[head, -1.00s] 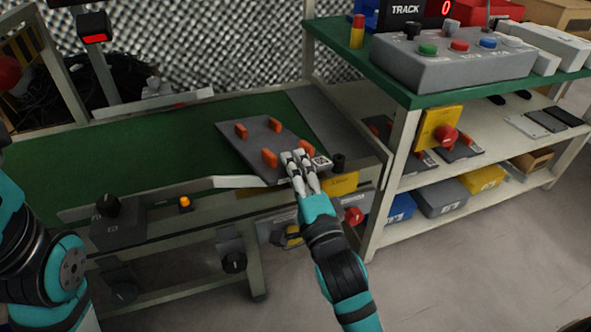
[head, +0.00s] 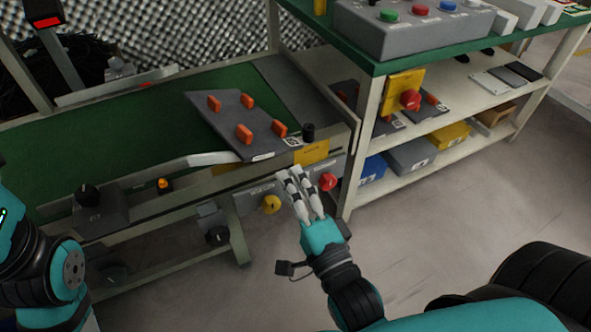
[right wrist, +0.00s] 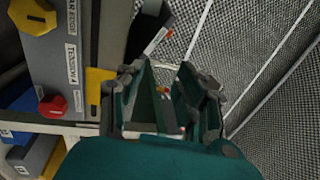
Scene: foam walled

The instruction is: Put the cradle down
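The cradle (head: 225,118), a dark grey plate with several orange pegs and a white label at its front corner, is on the green conveyor belt (head: 120,130) near its right end. Its front edge reaches the belt's front rail; I cannot tell if it lies fully flat. My right gripper (head: 296,178) is in front of and below the cradle's front right corner, apart from it. In the right wrist view its fingers (right wrist: 168,95) are spread with nothing between them. My left arm shows at the left edge, but its gripper is out of view.
A control panel with a red knob (head: 327,182) and a yellow knob (head: 271,204) is on the belt's front, close to my right gripper. A shelf bench (head: 372,60) with a button box (head: 415,28) stands to the right. The floor in front is clear.

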